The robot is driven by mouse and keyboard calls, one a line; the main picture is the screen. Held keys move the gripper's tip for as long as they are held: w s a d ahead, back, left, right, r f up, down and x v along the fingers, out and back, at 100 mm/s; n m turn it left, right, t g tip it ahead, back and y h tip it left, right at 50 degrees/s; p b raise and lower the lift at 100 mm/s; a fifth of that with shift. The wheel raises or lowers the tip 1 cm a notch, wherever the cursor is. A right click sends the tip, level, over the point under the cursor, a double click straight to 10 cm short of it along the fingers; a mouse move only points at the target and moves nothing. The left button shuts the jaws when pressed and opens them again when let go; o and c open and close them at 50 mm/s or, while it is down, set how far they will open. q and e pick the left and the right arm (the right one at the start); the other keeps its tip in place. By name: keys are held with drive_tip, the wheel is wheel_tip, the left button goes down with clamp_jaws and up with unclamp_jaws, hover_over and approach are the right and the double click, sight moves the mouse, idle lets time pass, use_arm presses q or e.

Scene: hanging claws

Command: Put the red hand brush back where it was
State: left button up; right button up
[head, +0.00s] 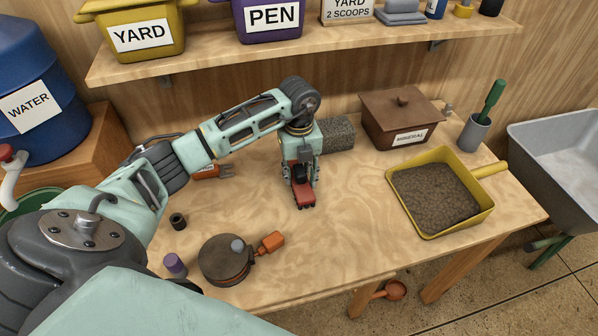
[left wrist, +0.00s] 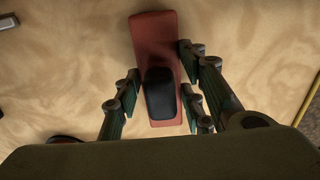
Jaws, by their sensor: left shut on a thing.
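The red hand brush (head: 304,196) is at the middle of the wooden table, below my left gripper (head: 301,180). In the left wrist view the brush (left wrist: 152,42) is a long red block with a black raised grip (left wrist: 160,93). The fingers of my left gripper (left wrist: 157,103) stand on both sides of this black part and are shut on the brush. I cannot tell whether the brush touches the tabletop or is just above it. My right gripper is not in view.
A yellow scoop (head: 393,196) full of brown pellets lies to the right. A brown MINERAL box (head: 395,112) and grey speckled block (head: 338,135) stand behind. A round tin (head: 223,262) and orange item (head: 271,241) lie front left.

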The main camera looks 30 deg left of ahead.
sight(299, 167)
use_arm(q)
drive_tip(key=o, duration=1.3)
drive_tip(key=shift+r, duration=0.25)
wheel_tip(299, 167, up, 11)
drive_tip(key=shift+f+b, duration=0.15)
drive_tip(key=shift+b, duration=0.75)
drive_tip(key=shift+r, duration=0.5)
